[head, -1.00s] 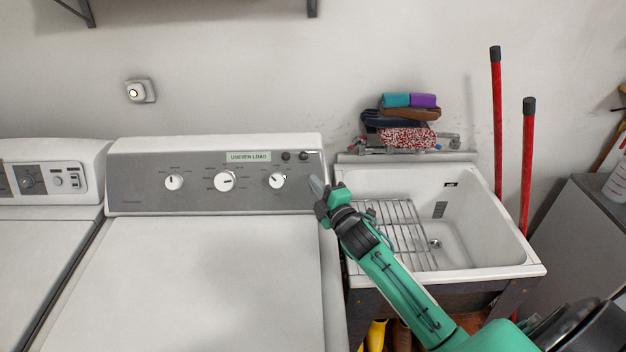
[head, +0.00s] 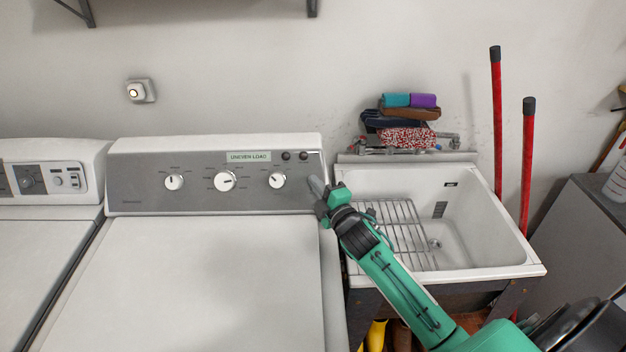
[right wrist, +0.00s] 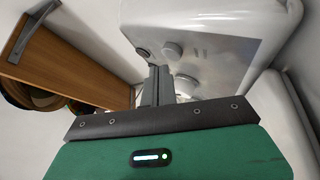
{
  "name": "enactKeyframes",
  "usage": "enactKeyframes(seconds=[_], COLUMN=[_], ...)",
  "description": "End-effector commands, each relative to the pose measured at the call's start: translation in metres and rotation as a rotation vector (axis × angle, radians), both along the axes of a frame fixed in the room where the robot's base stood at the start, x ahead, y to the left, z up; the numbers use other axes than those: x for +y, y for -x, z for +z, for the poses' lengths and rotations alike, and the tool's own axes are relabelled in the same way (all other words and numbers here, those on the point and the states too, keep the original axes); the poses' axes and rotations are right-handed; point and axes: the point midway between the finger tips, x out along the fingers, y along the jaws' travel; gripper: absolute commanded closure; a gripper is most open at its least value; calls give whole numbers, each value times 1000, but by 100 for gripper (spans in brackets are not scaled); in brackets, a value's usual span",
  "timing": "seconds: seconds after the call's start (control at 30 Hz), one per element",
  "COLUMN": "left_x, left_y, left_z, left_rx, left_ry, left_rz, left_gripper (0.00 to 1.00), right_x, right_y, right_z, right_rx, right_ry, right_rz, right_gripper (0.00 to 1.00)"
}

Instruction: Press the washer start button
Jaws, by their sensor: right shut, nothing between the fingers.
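The washer (head: 190,270) has a grey control panel (head: 200,200) with three white knobs, a label reading "UNEVEN LOAD" (head: 248,156), and two small dark round buttons (head: 295,156) at its upper right. My right gripper (head: 315,184) is shut and empty at the right end of the panel, below and right of the two buttons. I cannot tell whether its tip touches the panel. In the right wrist view the shut fingers (right wrist: 157,86) point toward the panel (right wrist: 215,50), which appears tilted, with knobs near them. Which control is the start button is unclear. My left gripper is not in view.
A white utility tub (head: 480,225) with a wire rack (head: 395,230) stands right of the washer, under my right arm. Folded cloths (head: 408,115) lie behind it. Two red poles (head: 528,150) stand to the right. Another machine (head: 45,185) is at left.

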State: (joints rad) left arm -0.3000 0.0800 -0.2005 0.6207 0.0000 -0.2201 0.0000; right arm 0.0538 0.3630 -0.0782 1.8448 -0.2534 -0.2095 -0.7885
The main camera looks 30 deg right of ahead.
Motion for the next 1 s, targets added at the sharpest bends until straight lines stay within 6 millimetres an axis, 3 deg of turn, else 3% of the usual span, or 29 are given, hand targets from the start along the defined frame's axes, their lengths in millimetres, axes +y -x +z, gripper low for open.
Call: enactKeyframes(seconds=[1.0], left_x=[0], left_y=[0], left_z=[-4], left_rx=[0], left_ry=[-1], left_rz=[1], left_gripper=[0], right_x=[-5], right_y=[-9], right_z=[-6], right_rx=[0], right_ry=[1], right_rz=[0], right_gripper=[100])
